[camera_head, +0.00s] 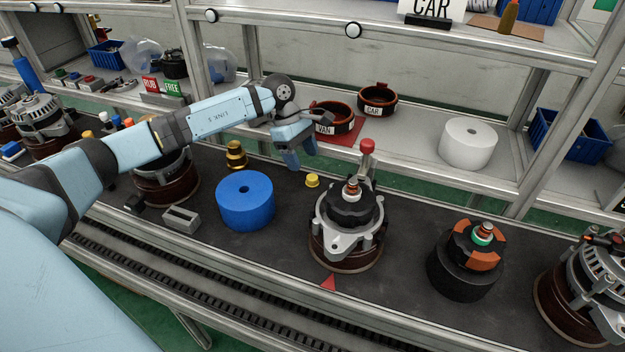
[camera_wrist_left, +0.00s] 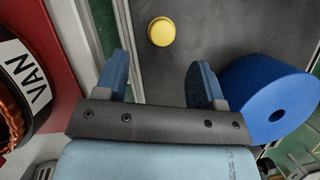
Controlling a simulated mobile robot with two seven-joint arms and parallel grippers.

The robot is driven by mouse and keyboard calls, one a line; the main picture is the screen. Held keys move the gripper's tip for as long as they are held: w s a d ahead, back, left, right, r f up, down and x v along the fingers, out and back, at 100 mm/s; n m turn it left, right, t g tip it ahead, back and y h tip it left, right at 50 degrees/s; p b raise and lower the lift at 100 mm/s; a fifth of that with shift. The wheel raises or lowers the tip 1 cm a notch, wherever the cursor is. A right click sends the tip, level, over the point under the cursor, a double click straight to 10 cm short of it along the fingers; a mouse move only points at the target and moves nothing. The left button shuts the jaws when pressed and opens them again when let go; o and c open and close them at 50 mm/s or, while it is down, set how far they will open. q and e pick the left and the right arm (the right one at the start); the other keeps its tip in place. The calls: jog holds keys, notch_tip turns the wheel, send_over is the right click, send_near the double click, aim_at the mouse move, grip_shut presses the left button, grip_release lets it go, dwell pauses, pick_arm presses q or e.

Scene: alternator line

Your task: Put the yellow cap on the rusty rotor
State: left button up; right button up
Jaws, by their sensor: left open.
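The yellow cap (camera_head: 312,181) lies on the dark belt between the blue cylinder and the middle alternator. It also shows in the left wrist view (camera_wrist_left: 161,31), ahead of the gap between my fingers. A black rotor with rust-orange patches (camera_head: 466,259), which looks like the rusty one, stands upright on the belt to the right, with a green ring around its shaft. My left gripper (camera_head: 295,155) is open and empty, above the belt's far side, behind and left of the cap. Its two blue fingers (camera_wrist_left: 160,78) stand wide apart. My right gripper is not visible.
A blue cylinder (camera_head: 245,200) stands left of the cap. An alternator housing (camera_head: 347,225) and a red-knobbed post (camera_head: 367,147) stand close to its right. The VAN container (camera_head: 333,118) and a white roll (camera_head: 467,143) are on the shelf behind. A grey block (camera_head: 181,219) lies left.

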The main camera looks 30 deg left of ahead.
aim_at(311, 176)
pick_arm(q)
jog(key=shift+d+x, duration=0.2)
jog(key=shift+x, duration=1.15)
jog(key=shift+d+x, duration=0.2)
jog(key=shift+x, duration=1.15)
jog(key=shift+r, duration=0.2)
jog(key=c, duration=1)
